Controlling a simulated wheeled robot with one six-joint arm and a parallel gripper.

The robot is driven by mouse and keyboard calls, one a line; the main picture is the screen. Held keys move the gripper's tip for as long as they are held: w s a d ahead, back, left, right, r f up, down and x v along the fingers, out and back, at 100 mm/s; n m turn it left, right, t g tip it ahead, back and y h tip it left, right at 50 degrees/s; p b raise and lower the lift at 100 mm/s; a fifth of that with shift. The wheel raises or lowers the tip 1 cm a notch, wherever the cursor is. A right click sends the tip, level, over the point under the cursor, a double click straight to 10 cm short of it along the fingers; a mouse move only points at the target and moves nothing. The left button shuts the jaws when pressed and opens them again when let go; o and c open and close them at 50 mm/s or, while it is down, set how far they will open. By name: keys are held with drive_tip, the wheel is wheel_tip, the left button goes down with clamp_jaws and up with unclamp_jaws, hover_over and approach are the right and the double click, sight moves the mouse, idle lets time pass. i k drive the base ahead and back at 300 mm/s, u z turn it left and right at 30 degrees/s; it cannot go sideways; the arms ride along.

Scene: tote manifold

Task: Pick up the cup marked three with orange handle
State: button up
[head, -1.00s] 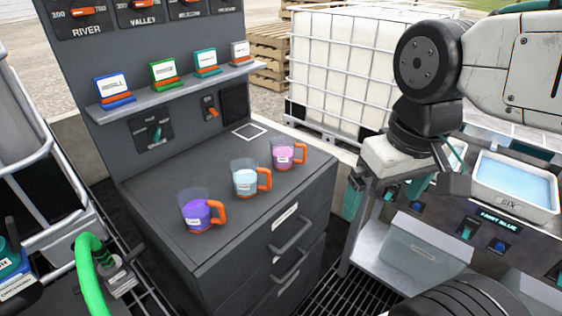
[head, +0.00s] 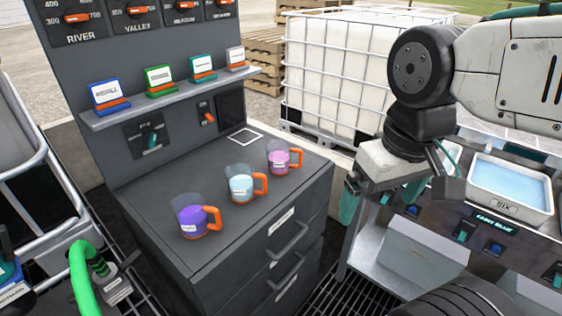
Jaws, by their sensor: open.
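Three clear cups with orange handles stand upright in a diagonal row on the dark cabinet top (head: 180,252). The near one holds purple liquid (head: 190,222), the middle cup (head: 240,188) pale blue, and the far cup (head: 278,160) pink. Each has a small white label, too small to read, so I cannot tell which is marked three. All the handles point right. My gripper (head: 380,203) hangs to the right of the cabinet, pointing down, with its teal fingers apart and nothing seen between them. It is clear of all the cups.
A shelf (head: 170,100) with several coloured label cards is above the cabinet top, on a panel with knobs. A tray of blue liquid (head: 512,188) stands on a bench at right. A green hose (head: 82,275) is at lower left. A white caged tank (head: 345,75) stands behind.

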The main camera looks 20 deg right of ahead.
sight(285, 158)
drive_tip(key=z, duration=1.7)
drive_tip(key=k, duration=1.05)
drive_tip(key=u, duration=1.2)
drive_tip(key=i, duration=1)
